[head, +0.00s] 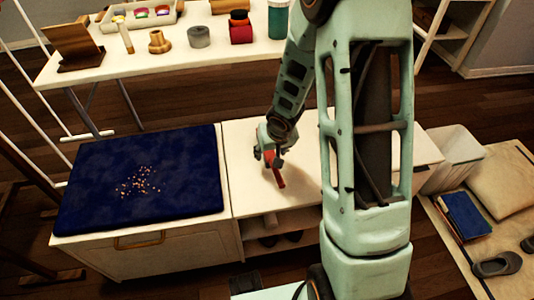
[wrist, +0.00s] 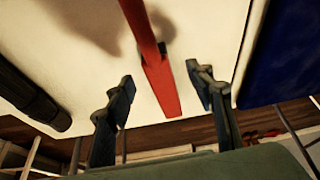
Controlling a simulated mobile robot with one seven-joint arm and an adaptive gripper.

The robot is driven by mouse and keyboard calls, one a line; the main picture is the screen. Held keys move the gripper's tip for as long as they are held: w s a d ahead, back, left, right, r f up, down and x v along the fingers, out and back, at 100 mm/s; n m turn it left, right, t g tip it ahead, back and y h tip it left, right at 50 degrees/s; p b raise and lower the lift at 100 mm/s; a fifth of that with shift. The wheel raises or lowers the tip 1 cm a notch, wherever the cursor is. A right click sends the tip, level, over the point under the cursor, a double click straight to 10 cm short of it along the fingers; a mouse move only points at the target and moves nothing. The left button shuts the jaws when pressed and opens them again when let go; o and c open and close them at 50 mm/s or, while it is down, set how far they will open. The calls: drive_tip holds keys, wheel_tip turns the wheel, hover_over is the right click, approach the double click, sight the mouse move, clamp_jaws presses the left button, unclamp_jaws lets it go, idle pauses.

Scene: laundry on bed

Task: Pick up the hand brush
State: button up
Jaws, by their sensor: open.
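The hand brush (head: 279,179) shows as a red handle at the white bench top in the head view. In the wrist view its long red handle (wrist: 158,85) runs from the top edge down between my fingers. Its bristles cannot be made out. My gripper (head: 269,157) is at the handle, pointing down. In the wrist view my gripper (wrist: 160,78) is open, with one dark finger on each side of the handle and visible gaps to both. My arm hides part of the bench top.
A dark blue cushion (head: 90,205) with scattered crumbs (head: 140,182) lies left of the white bench top (head: 300,150). Its blue edge also shows in the wrist view (wrist: 285,60). A table (head: 90,70) with small items stands behind. A white bin (head: 455,155) stands at right.

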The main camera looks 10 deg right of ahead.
sight(270, 155)
drive_tip(key=b+x, duration=0.1)
drive_tip(key=x, duration=0.1)
drive_tip(key=b+x, duration=0.1)
drive_tip(key=x, duration=0.2)
drive_tip(key=shift+w+d, duration=0.1)
drive_tip(key=shift+d, duration=0.15)
drive_tip(key=shift+r, duration=0.1)
drive_tip(key=shift+c, duration=0.6)
drive_tip(key=c, duration=1.2)
